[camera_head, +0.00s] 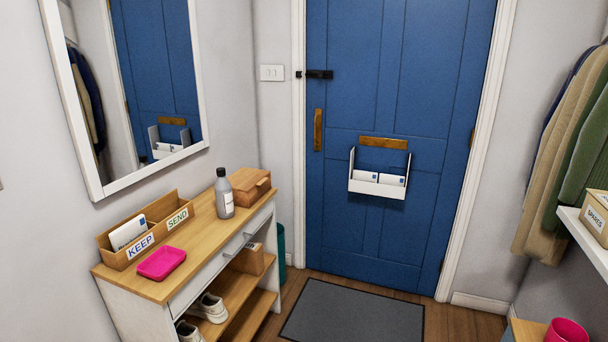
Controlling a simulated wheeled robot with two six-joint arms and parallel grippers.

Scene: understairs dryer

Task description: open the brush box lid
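A small wooden box (249,187) with a closed lid sits at the far right end of the cabinet top. It looks like the brush box, but no label on it can be read. A small dark tab or handle shows on its right side. A grey bottle (224,193) with a white label stands upright just left of the box, close to it. Neither of my grippers is in view.
The cabinet (205,222) also bears a KEEP/SEND sorter (117,260) with letters and a pink tray (162,263). Shoes (212,307) and another box (247,259) are on its lower shelves. A grey mat (354,313) lies before the blue door (350,235). Coats hang at right.

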